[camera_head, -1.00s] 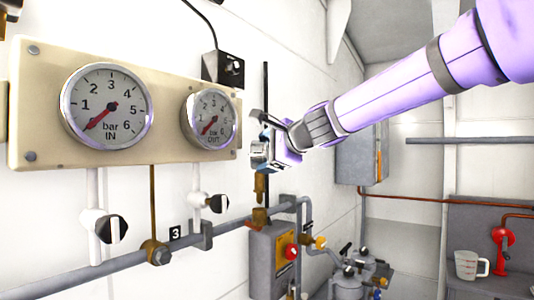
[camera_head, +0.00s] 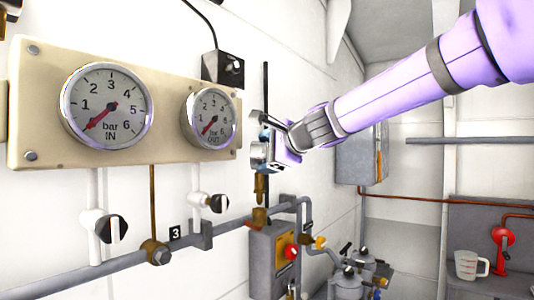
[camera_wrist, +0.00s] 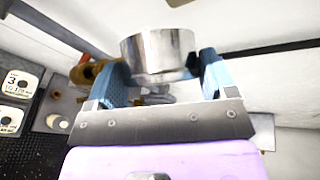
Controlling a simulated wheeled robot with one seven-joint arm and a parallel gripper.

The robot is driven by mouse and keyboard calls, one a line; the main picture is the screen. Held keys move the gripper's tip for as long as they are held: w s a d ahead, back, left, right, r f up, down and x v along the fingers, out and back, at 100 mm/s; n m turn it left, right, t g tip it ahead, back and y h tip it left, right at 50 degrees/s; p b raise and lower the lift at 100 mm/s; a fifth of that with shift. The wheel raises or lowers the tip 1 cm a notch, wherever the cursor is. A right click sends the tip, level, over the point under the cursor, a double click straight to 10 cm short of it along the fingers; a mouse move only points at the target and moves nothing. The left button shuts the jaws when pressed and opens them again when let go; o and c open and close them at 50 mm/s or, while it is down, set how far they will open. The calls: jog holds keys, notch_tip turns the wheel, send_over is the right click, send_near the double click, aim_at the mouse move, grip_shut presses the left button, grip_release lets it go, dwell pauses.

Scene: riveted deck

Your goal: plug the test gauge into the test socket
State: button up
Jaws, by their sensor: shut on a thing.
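The test gauge (camera_head: 260,157) is a silver round body with a brass stem (camera_head: 260,187) pointing down. My gripper (camera_head: 270,148) is shut on its body and holds it upright beside the wall. In the wrist view the gauge's silver case (camera_wrist: 158,50) sits between the blue finger pads of my gripper (camera_wrist: 163,78). The test socket (camera_head: 260,216) is a brass fitting on the grey pipe, just below the stem. The stem's lower end is very close above the socket; I cannot tell whether they touch. In the wrist view a brass fitting (camera_wrist: 92,73) shows at left.
A cream panel (camera_head: 165,82) with two dial gauges is on the wall at left. Two valve handles (camera_head: 110,228) hang below it. A grey box (camera_head: 270,262) with a red knob stands below the socket. A dark rod (camera_head: 266,85) runs behind my gripper.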

jog(key=shift+f, duration=2)
jog(key=o, duration=1)
jog(key=v, duration=1.1)
jog(key=shift+f, duration=0.1)
jog(key=s+d+f+n+g+h, duration=0.1)
jog(key=s+d+f+n, duration=0.2)
jog(key=s+d, duration=0.1)
jog(key=s+d+f+n+g+h, duration=0.1)
jog(key=s+d+f+n, duration=0.2)
jog(key=s, duration=0.4)
jog(key=shift+s+d+f+n+g, duration=0.2)
jog(key=shift+d+f+n+g, duration=0.1)
jog(key=shift+d+f+n, duration=0.25)
jog(key=s+d+f+n+g+h, duration=0.1)
jog(key=s+d+f+n+h, duration=0.1)
jog(key=s+d+f, duration=0.2)
jog(key=s+d+f+n+g+h, duration=0.1)
jog(key=s+d+f+n+h, duration=0.1)
jog(key=s+d+f, duration=0.2)
jog(key=s+d+f+n+g+h, duration=0.1)
jog(key=s+d+f+n+h, duration=0.1)
jog(key=s, duration=0.5)
jog(key=shift+s+d+f+n+h, duration=0.1)
jog(key=shift+d+f+n+h, duration=0.15)
jog(key=shift+d+f, duration=0.4)
jog(key=shift+s+d+f+n+h, duration=0.15)
jog(key=shift+d+f+h, duration=0.2)
jog(key=shift+d, duration=0.6)
jog(key=shift+c, duration=0.2)
